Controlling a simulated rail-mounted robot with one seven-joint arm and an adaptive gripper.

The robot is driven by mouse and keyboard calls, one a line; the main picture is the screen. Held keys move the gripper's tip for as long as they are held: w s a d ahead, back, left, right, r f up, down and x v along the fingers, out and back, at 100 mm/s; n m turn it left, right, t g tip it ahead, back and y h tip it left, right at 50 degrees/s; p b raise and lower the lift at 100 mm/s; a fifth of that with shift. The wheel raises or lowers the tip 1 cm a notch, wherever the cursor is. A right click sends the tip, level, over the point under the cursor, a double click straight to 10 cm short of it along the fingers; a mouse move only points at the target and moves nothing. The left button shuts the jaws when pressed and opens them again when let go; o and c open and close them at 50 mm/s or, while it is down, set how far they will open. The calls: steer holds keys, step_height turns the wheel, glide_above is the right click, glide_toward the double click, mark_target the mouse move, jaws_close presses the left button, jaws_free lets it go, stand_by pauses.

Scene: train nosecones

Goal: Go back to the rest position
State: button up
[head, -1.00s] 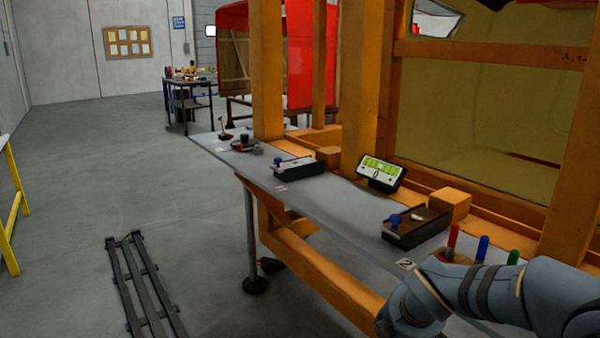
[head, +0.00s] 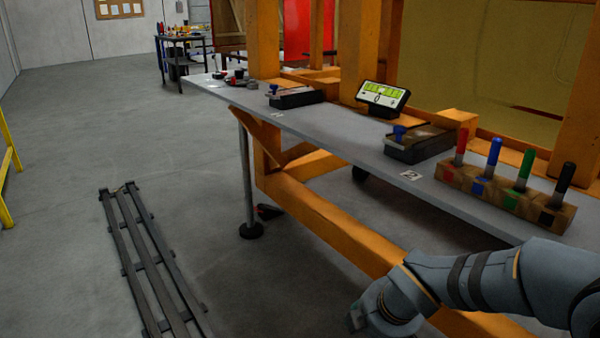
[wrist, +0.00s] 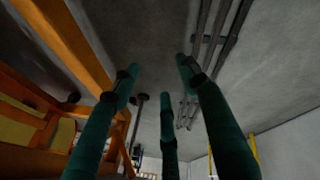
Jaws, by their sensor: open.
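My gripper shows in the wrist view (wrist: 160,95) with its green-and-black fingers spread apart and nothing between them. It is open. In the head view my grey arm comes in from the lower right, and its end (head: 357,318) hangs low beside the orange frame's lower beam, below the shelf's height. The fingers are mostly hidden in the head view.
A grey shelf (head: 330,125) on an orange frame (head: 330,220) carries a wooden block with coloured markers (head: 505,185), a digital display (head: 382,98) and dark boxes (head: 418,143). A floor rail (head: 150,260) runs at the left. Open floor (head: 70,150) lies beyond it.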

steer(key=shift+s+a+f, duration=0.2)
steer(key=shift+s+f, duration=0.1)
steer(key=shift+f, duration=0.3)
